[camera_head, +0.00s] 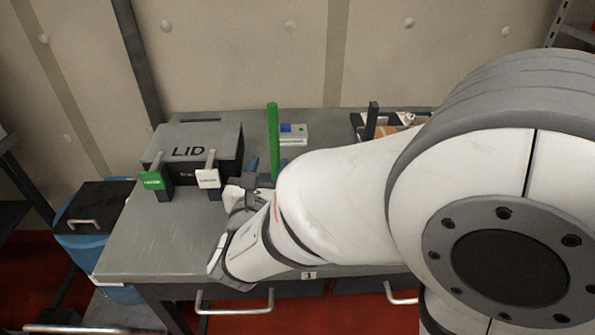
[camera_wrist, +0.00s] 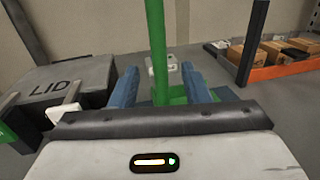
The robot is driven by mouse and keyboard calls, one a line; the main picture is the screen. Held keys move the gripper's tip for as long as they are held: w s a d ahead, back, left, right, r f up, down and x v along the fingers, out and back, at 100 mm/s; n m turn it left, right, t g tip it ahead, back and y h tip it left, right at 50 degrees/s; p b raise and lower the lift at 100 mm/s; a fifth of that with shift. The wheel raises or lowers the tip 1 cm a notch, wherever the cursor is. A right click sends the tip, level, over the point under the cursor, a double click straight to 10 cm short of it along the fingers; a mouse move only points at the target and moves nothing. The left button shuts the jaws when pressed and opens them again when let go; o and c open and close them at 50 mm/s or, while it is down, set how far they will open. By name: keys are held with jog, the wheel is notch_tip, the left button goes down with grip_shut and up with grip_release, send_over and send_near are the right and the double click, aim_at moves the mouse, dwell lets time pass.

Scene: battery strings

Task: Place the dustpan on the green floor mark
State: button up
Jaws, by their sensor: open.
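A tall green upright handle (camera_head: 272,140) rises from the grey bench; it seems to be the dustpan's. In the wrist view the handle (camera_wrist: 157,45) stands between my blue fingertips, with a wider green part at its foot, largely hidden. My gripper (camera_wrist: 162,82) is open, its two fingers on either side of the handle. Whether either finger touches it I cannot tell. In the head view my gripper is largely hidden behind my wrist and arm. No green floor mark shows in either view.
A dark box marked LID (camera_head: 190,140), with green and white tags on its front, sits on the bench's left. A small white and blue device (camera_head: 293,134) lies behind the handle. An orange rack of boxes (camera_wrist: 285,68) stands right. A blue bin (camera_head: 85,240) is left of the bench.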

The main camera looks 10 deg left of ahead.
aim_at(273, 149)
jog(key=w, duration=0.3)
jog(key=w+p, duration=0.1)
jog(key=w, duration=0.3)
jog(key=shift+w+a+r, duration=0.1)
jog(key=shift+w+a, duration=0.05)
jog(key=shift+a, duration=0.05)
grip_shut()
dwell(0.4)
